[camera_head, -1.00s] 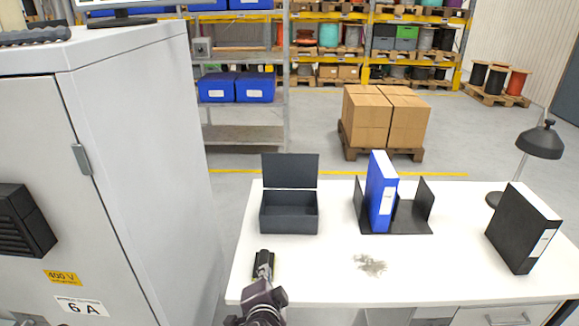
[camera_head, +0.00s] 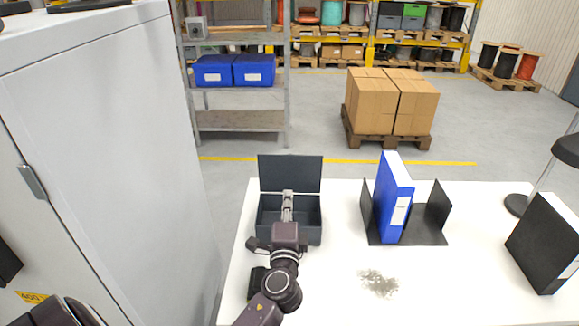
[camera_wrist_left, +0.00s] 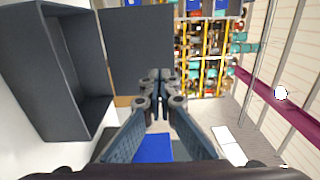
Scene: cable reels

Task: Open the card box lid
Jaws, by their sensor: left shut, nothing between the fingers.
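The card box (camera_head: 268,233) is a dark grey open-topped box on the white table. Its lid (camera_head: 290,173) stands upright along the back edge, so the box is open. My left gripper (camera_head: 287,194) reaches over the box from the front, with its fingertips in front of the lid. The gripper is shut and empty. In the left wrist view, the box (camera_wrist_left: 55,75) is on the left, and the lid (camera_wrist_left: 130,40) is behind the closed fingertips (camera_wrist_left: 160,78). I cannot tell whether the fingertips touch the lid. My right gripper is not in view.
A blue binder (camera_head: 393,205) stands in a black holder (camera_head: 436,212) right of the box. A black binder (camera_head: 545,245) and a lamp (camera_head: 568,150) are at the right. A tall cabinet (camera_head: 110,120) stands left.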

